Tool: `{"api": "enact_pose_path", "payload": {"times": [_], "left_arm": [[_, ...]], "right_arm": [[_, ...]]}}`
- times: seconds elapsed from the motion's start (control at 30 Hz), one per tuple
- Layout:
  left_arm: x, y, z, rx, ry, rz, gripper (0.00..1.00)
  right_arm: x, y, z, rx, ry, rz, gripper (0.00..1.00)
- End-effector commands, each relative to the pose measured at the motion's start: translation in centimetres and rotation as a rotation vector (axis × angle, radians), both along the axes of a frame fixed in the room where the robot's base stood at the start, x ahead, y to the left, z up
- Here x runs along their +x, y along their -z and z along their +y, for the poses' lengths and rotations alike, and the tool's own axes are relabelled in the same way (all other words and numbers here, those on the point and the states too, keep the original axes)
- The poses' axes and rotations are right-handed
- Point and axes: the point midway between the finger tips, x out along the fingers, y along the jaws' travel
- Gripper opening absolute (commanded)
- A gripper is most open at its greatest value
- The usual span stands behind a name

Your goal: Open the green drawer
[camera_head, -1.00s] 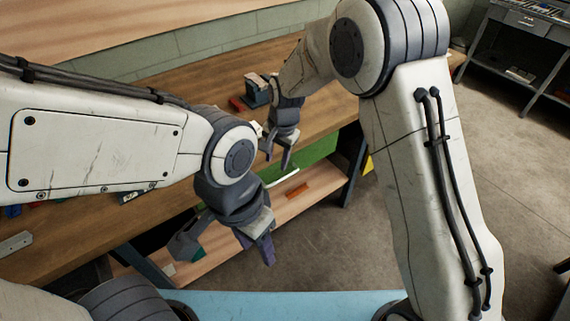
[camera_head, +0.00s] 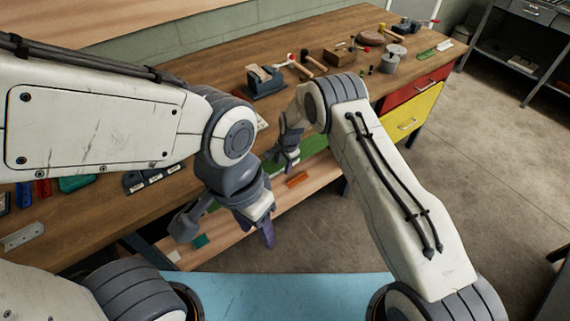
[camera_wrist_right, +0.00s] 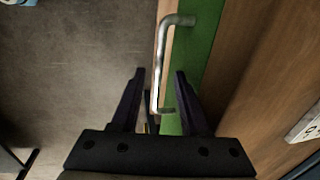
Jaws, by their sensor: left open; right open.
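The green drawer (camera_head: 314,143) is set under the bench top and is partly hidden behind my arms in the head view. In the right wrist view its green front (camera_wrist_right: 200,50) shows with a metal bar handle (camera_wrist_right: 161,62). My right gripper (camera_wrist_right: 156,85) is open, its two dark fingers on either side of the lower part of the handle; I cannot tell whether they touch it. It also shows in the head view at the drawer (camera_head: 287,163). My left gripper (camera_head: 228,236) is open and empty, in front of the bench, left of the drawer.
The wooden bench top (camera_head: 225,75) holds a dark block holder (camera_head: 266,82), mallets, a grey pot (camera_head: 390,62) and small tools. Red (camera_head: 418,86) and yellow (camera_head: 412,115) drawers are at its right end. A lower shelf holds an orange piece (camera_head: 297,179).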

Motion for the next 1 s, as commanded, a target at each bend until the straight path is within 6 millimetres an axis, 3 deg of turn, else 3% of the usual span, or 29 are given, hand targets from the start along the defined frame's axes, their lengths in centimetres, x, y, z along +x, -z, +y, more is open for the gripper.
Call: {"api": "enact_pose_path", "payload": {"times": [0.4, 0.43, 0.53, 1.0], "left_arm": [[0.00, -0.16, 0.00, 0.000, 0.000, 0.000, 0.50], [0.00, -0.16, 0.00, 0.000, 0.000, 0.000, 0.50], [0.00, -0.16, 0.00, 0.000, 0.000, 0.000, 0.50], [0.00, -0.16, 0.00, 0.000, 0.000, 0.000, 0.50]], "right_arm": [[0.13, 1.04, 0.14, 0.000, -0.001, 0.000, 0.45], [0.14, 1.03, 0.13, 0.000, -0.001, 0.000, 0.37], [0.14, 1.02, 0.12, 0.000, -0.001, 0.000, 0.00], [0.23, 0.93, 0.17, 0.001, -0.001, -0.003, 0.00]]}}
